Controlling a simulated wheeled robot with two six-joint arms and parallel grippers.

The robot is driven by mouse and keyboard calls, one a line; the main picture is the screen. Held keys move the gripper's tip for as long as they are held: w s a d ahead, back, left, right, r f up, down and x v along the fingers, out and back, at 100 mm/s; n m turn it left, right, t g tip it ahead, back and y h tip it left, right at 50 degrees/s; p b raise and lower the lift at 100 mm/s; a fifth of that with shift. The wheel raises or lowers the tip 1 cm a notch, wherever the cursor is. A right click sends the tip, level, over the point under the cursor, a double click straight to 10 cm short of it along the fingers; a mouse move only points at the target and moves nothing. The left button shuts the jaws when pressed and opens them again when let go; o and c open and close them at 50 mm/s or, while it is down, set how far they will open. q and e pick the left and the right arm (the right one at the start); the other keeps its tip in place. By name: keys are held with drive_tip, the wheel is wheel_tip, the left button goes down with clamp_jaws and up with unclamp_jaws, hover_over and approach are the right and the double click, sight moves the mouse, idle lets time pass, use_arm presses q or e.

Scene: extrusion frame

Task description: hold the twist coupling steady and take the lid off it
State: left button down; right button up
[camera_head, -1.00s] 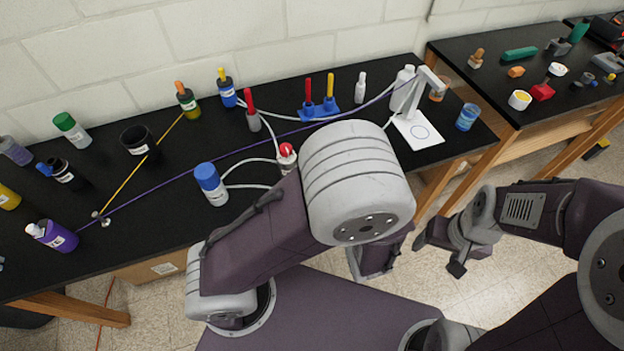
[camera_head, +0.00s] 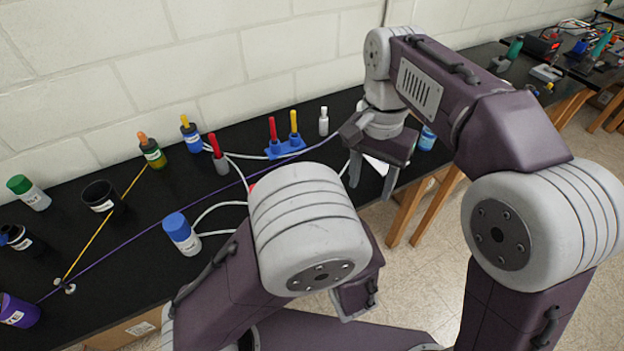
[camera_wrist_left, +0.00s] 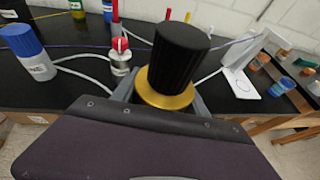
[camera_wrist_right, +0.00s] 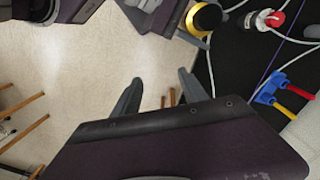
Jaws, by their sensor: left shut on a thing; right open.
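The twist coupling shows in the left wrist view as a black ribbed cylindrical lid (camera_wrist_left: 179,58) on a gold ring-like body (camera_wrist_left: 165,95). My left gripper (camera_wrist_left: 162,92) is shut on the gold body and holds the coupling upright, lid on top. In the head view my own left arm hides the coupling and left gripper. In the right wrist view the coupling (camera_wrist_right: 206,18) shows at the top edge, partly cut off. My right gripper (camera_head: 372,178) is open and empty near the bench's front edge, and its spread fingers (camera_wrist_right: 158,92) are apart from the coupling.
The black bench (camera_head: 120,245) carries a blue-capped bottle (camera_head: 182,234), a black cup (camera_head: 103,197), a blue rack with red and yellow handles (camera_head: 287,148) and a small white bottle (camera_head: 323,122). White tubes and cords cross it. Open floor lies in front.

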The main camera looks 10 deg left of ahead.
drive_tip(key=s+a+n, duration=0.1)
drive_tip(key=a, duration=0.2)
drive_tip(key=s+a+n, duration=0.1)
drive_tip(key=a, duration=0.3)
drive_tip(key=s+a+r+n, duration=0.1)
drive_tip(key=a, duration=0.3)
drive_tip(key=shift+t, duration=0.4)
wheel_tip(320, 180, down, 8)
drive_tip(key=shift+d+r, duration=0.1)
drive_tip(key=shift+c, duration=0.3)
